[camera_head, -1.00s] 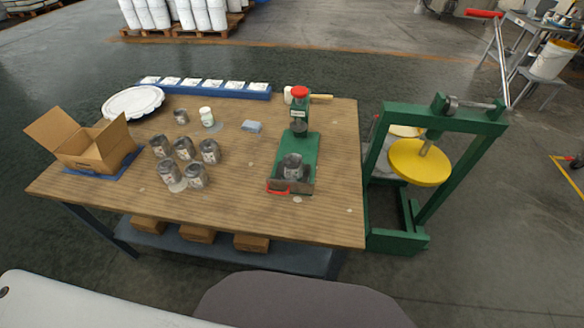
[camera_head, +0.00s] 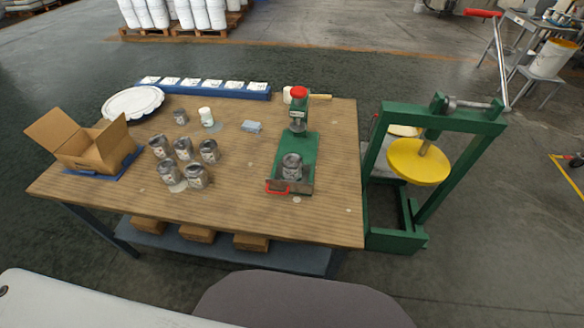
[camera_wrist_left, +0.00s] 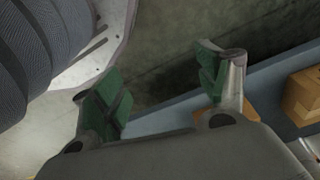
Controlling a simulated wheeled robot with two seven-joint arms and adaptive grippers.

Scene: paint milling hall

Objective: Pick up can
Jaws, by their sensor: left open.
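Several grey metal cans (camera_head: 183,149) stand in a group on the left half of the wooden table (camera_head: 250,217). One more small can (camera_head: 181,117) stands behind them. Another can (camera_head: 291,167) sits in the green press (camera_head: 309,152) on the right part of the table. My left gripper (camera_wrist_left: 165,85) shows only in the left wrist view. Its green-padded fingers are apart with nothing between them, and below them are the floor and the table's lower shelf (camera_wrist_left: 165,116). My right gripper is not in view.
An open cardboard box (camera_head: 87,155) stands at the table's left edge. A white plate (camera_head: 132,103), a blue rack (camera_head: 205,88) and a white bottle (camera_head: 206,116) are at the back. A tall green press with a yellow disc (camera_head: 419,161) stands right of the table. The front table strip is clear.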

